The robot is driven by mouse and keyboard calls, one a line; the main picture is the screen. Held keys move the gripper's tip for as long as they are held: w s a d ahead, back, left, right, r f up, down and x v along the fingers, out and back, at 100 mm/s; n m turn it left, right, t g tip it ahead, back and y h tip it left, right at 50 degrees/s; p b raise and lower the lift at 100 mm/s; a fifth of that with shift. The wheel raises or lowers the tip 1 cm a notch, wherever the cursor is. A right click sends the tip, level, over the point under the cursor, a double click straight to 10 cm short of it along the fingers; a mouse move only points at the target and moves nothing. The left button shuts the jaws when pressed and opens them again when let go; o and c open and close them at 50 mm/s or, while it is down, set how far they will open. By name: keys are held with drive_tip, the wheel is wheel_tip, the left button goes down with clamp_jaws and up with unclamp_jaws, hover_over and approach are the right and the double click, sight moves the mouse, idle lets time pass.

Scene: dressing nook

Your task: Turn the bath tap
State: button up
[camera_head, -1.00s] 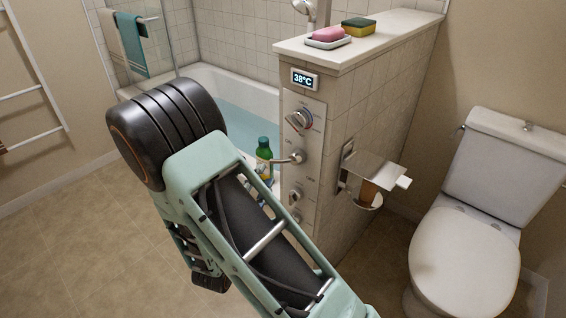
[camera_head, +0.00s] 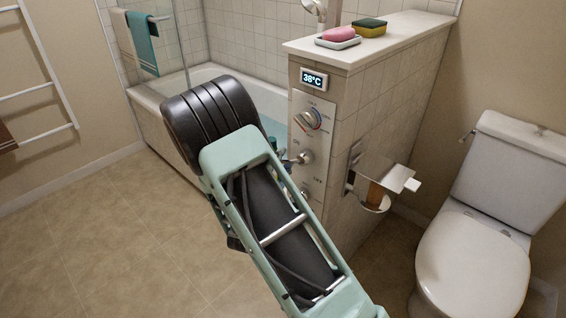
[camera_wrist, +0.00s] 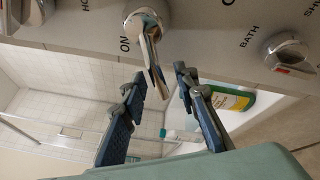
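The tap panel (camera_head: 321,150) is on the end of the tiled half wall. Its metal lever tap (camera_head: 304,158) sits below a round dial (camera_head: 307,120). In the wrist view the lever (camera_wrist: 149,45) sticks out from the panel beside the word ON. My gripper (camera_wrist: 160,80) is open, its two dark fingers on either side of the lever's end in the picture. I cannot tell whether either finger touches it. A knob (camera_wrist: 286,53) marked BATH is to the right. In the head view my arm hides my gripper and part of the panel's lower end.
The bathtub (camera_head: 146,100) with water lies behind my arm. A green bottle (camera_wrist: 230,99) is beyond the right finger. A paper holder (camera_head: 378,172) juts from the wall's right side, near the toilet (camera_head: 474,255). Soap (camera_head: 339,34) and a sponge (camera_head: 369,27) are on the ledge. The left floor is clear.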

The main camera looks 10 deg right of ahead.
clamp_jaws()
drive_tip(key=shift+f+n, duration=0.1)
drive_tip(key=shift+n, duration=0.2)
idle(0.4)
drive_tip(key=shift+s+d+f+n+g+p, duration=0.2)
drive_tip(key=shift+n+g+p, duration=0.1)
drive_tip(key=shift+n+p, duration=0.3)
drive_tip(key=shift+s+d+f+n+g+p, duration=0.1)
drive_tip(key=shift+s+f+n+g+p, duration=0.15)
drive_tip(key=shift+n+p, duration=0.35)
drive_tip(key=shift+s+d+f+n+g+h+p, duration=0.1)
drive_tip(key=shift+s+d+f+n+g+p, duration=0.45)
drive_tip(key=shift+n+g+p, duration=0.45)
drive_tip(key=shift+s+d+f+n+g+h+p, duration=0.1)
drive_tip(key=shift+s+d+f+n+g+p, duration=0.2)
drive_tip(key=shift+s+n+g+p, duration=0.7)
drive_tip(key=shift+s+d+f+n+g+h+p, duration=0.15)
drive_tip(key=shift+d+f+n+g+p, duration=0.3)
drive_tip(key=shift+n+p, duration=1)
drive_tip(key=shift+s, duration=0.1)
unclamp_jaws()
drive_tip(key=shift+r, duration=0.1)
